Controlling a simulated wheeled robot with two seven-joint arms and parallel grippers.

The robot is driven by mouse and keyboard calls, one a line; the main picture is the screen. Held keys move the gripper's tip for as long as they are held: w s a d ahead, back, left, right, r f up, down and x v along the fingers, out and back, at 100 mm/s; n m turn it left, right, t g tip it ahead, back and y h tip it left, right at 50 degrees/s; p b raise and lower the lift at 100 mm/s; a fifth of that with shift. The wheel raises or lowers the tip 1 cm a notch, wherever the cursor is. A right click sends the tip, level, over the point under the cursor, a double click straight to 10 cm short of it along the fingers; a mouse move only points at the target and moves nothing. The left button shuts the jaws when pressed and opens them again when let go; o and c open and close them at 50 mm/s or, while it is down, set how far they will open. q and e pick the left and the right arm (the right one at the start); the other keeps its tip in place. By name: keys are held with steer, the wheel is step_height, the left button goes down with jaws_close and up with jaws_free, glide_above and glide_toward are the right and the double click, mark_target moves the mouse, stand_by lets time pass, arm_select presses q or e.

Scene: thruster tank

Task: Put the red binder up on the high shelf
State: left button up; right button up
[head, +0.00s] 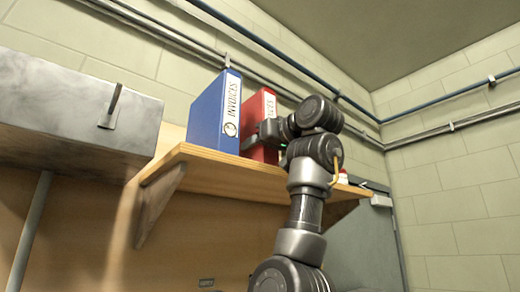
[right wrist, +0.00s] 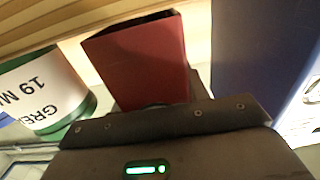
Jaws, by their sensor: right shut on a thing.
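The red binder (head: 260,110) is upright over the high wooden shelf (head: 270,176), right beside the blue binder (head: 214,112). Its white-labelled spine faces out. My right gripper (head: 257,138) is shut on the red binder at its lower part, with the arm coming up from below. In the right wrist view the red binder (right wrist: 140,62) stands just beyond the gripper (right wrist: 165,105). The shelf's front edge and my gripper hide its foot, so I cannot tell whether it rests on the board. My left gripper is not in view.
In the right wrist view a green and white lettered object (right wrist: 50,92) is left of the red binder, and the blue binder (right wrist: 255,60) is close on the right. Pipes (head: 290,65) run along the wall above.

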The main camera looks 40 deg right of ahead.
steer(key=shift+f, duration=0.1)
steer(key=shift+s, duration=0.25)
steer(key=shift+f, duration=0.1)
steer(key=o, duration=1.3)
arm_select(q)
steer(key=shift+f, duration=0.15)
arm_select(e)
steer(key=shift+w, duration=0.1)
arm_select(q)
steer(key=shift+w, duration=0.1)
arm_select(e)
steer(key=shift+a, duration=0.1)
